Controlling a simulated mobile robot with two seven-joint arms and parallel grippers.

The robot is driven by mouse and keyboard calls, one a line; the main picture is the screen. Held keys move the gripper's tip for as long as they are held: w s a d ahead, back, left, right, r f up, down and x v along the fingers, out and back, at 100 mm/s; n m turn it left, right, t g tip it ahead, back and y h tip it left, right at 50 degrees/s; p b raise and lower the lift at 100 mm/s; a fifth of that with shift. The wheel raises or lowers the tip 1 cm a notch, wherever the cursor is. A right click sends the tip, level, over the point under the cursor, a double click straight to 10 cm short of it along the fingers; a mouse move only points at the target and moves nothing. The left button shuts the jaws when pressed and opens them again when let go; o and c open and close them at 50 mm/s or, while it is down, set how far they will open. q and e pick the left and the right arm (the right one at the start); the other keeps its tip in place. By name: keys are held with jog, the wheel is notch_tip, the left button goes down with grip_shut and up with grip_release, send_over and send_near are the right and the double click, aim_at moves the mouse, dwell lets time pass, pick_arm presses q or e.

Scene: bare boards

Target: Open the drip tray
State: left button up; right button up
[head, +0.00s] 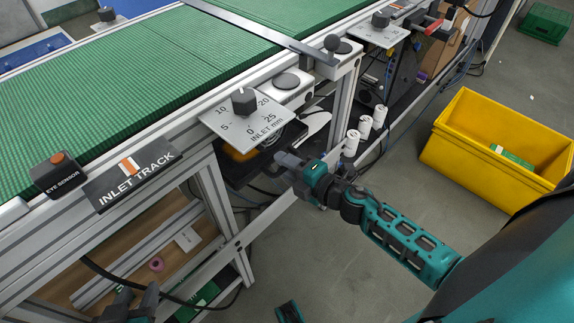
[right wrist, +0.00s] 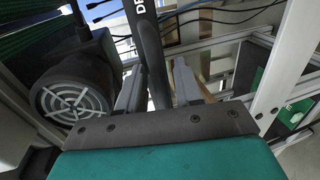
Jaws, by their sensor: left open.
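A dark bar with white letters starting "D" (right wrist: 146,35), which looks like the drip tray's front, runs between the fingers of my right gripper (right wrist: 158,85) in the right wrist view. In the head view a dark tray-like part (head: 243,174) sits under the inlet plate. My right gripper (head: 283,160) reaches in at its right end, fingers pointing left. The fingers stand apart on either side of the bar; whether both touch it is unclear. My left gripper (head: 132,298) is at the bottom left, open and empty, below the conveyor frame.
The inlet plate with its knob (head: 243,101) overhangs my right gripper. A frame leg (head: 212,195) and a low rail stand close by. White cylinders (head: 364,127) are just right of the gripper. A yellow crate (head: 480,143) is on the floor. A round grille (right wrist: 73,100) is nearby.

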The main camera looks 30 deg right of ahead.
pick_arm(q)
jog(key=shift+w, duration=0.1)
pick_arm(e)
jog(key=shift+c, duration=0.4)
grip_shut()
pick_arm(q)
jog(key=shift+r, duration=0.1)
pick_arm(e)
jog(key=shift+s, duration=0.1)
